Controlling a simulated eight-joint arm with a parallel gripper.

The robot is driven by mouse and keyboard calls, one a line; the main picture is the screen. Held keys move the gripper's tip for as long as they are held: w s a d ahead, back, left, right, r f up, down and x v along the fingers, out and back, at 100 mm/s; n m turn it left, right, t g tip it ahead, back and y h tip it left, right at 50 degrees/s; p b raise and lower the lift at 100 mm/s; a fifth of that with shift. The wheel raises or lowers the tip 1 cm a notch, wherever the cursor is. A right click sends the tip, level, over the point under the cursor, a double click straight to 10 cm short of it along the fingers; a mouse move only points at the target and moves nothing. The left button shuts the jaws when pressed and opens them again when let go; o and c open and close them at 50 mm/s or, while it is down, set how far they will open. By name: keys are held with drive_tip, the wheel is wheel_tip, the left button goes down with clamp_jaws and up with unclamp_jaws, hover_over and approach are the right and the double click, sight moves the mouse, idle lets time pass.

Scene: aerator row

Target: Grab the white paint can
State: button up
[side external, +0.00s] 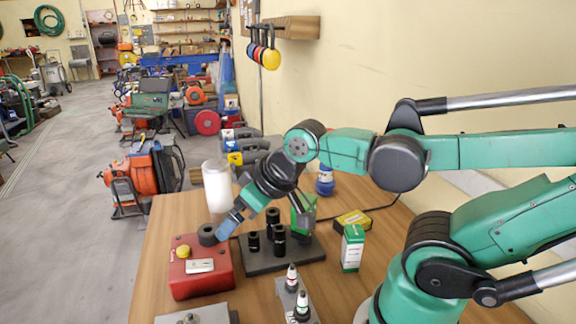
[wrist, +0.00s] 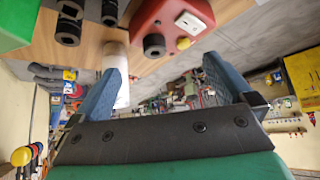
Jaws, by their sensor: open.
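A plain white cylinder (side external: 216,185), the only can-like white thing in view, stands upright at the far left of the wooden table; I see no label on it. In the wrist view the white cylinder (wrist: 122,92) is partly hidden behind the left finger. My gripper (side external: 229,224) points down and left, in front of the cylinder in the side view. In the wrist view my gripper (wrist: 162,70) has its two blue fingers wide apart, with nothing held between them. Whether the left finger touches the cylinder cannot be told.
A red box (side external: 203,280) with a yellow button sits close below the fingers, a black ring (side external: 207,235) at its back. A dark plate (side external: 257,267) holds black cylinders. A green-white carton (side external: 352,248), yellow box (side external: 353,219) and blue bottle (side external: 325,181) stand right.

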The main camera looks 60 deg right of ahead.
wheel_tip(320, 180, up, 5)
drive_tip(key=m, duration=0.1)
drive_tip(key=m+t+y, duration=0.3)
drive_tip(key=m+y, duration=0.6)
drive_tip(key=m, duration=1.7)
approach(216, 170)
drive_tip(key=w+r, duration=0.3)
drive_tip(key=w, duration=0.2)
drive_tip(key=shift+m, duration=0.4)
drive_tip(key=shift+w+a+f, duration=0.65)
drive_tip(key=shift+f, duration=0.75)
drive_tip(key=shift+w+a+f, duration=0.65)
drive_tip(key=shift+a+f, duration=0.05)
drive_tip(key=shift+f, duration=0.7)
drive_tip(key=shift+w+a+f, duration=0.65)
drive_tip(key=shift+w+f, duration=0.05)
drive_tip(key=shift+f, duration=0.7)
clamp_jaws()
